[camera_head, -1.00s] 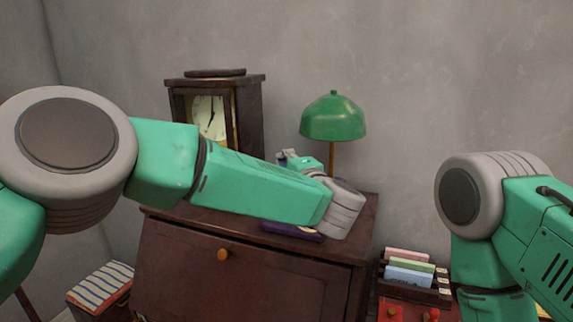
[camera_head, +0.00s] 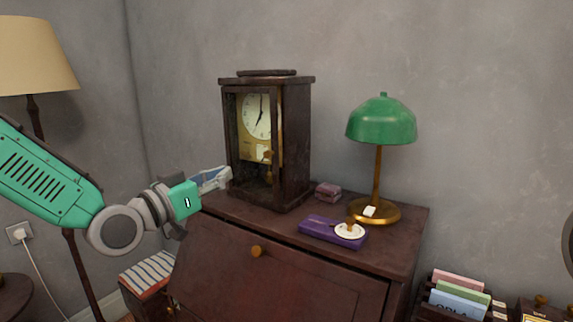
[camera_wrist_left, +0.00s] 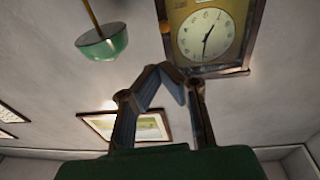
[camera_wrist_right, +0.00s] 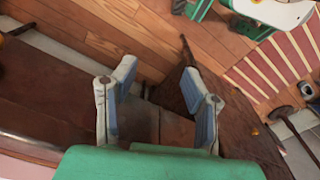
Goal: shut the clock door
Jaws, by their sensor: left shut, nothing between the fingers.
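The dark wooden clock (camera_head: 297,140) stands on the desk, with its pale dial and brass parts showing through its front. It also shows in the left wrist view (camera_wrist_left: 243,50). A dark upright frame edge (camera_head: 278,140) is at the right of the front; I cannot tell exactly how far the door stands from the case. My left gripper (camera_head: 222,178) is shut and empty, beside the clock's lower left front; its fingers meet in the left wrist view (camera_wrist_left: 172,78). Contact with the clock is unclear. My right gripper (camera_wrist_right: 157,76) is open and empty, away from the clock.
A green lamp (camera_head: 380,122) stands right of the clock. A floor lamp (camera_head: 35,60) stands at the left.

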